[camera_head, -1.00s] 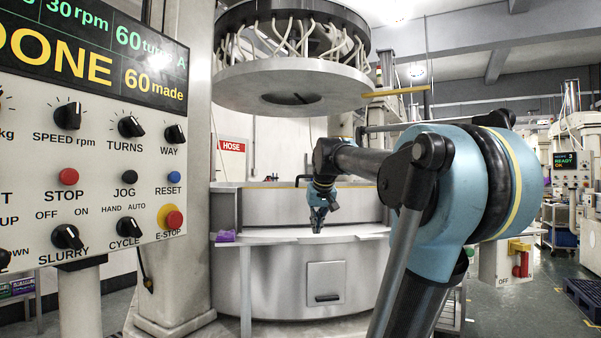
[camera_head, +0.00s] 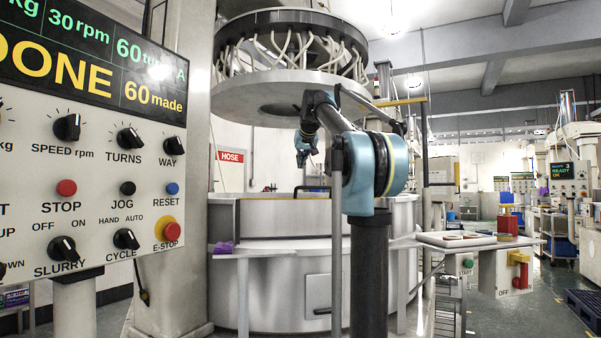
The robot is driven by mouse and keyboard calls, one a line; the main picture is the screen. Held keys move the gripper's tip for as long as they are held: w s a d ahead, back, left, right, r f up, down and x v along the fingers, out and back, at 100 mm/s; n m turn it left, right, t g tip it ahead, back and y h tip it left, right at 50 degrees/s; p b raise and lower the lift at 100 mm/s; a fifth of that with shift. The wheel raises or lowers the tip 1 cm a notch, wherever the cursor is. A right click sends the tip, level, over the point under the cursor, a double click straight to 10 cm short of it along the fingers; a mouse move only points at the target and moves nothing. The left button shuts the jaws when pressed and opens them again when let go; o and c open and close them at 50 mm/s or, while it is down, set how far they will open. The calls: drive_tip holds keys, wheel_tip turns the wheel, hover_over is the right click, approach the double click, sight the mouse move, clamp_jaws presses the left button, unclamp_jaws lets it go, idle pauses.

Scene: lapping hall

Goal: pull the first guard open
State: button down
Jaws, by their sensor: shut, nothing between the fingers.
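A curved silver guard (camera_head: 265,214) stands around the round lapping machine, above a pale ledge. A black bar handle (camera_head: 312,188) shows at its top edge, partly behind my arm. My gripper (camera_head: 303,164) hangs above the guard and handle, just below the raised upper plate (camera_head: 255,97). It looks apart from the handle, shut and empty. My arm hides the right part of the guard, so I cannot tell whether it has slid open.
A control panel (camera_head: 90,190) reading DONE fills the left side. A purple item (camera_head: 224,248) lies on the ledge. At right stand a side table (camera_head: 430,239) with small items and a red-and-yellow switch (camera_head: 519,270). The floor at far right holds a dark pallet (camera_head: 583,287).

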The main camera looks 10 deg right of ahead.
sight(300, 187)
drive_tip(key=shift+w+a+f, duration=0.1)
drive_tip(key=shift+w+f, duration=0.45)
drive_tip(key=shift+f, duration=0.7)
drive_tip(key=shift+w+f, duration=0.6)
drive_tip(key=shift+f, duration=0.65)
drive_tip(key=shift+w+a+f, duration=0.1)
drive_tip(key=shift+w+f, duration=0.45)
drive_tip(key=shift+f, duration=0.7)
drive_tip(key=shift+d, duration=0.15)
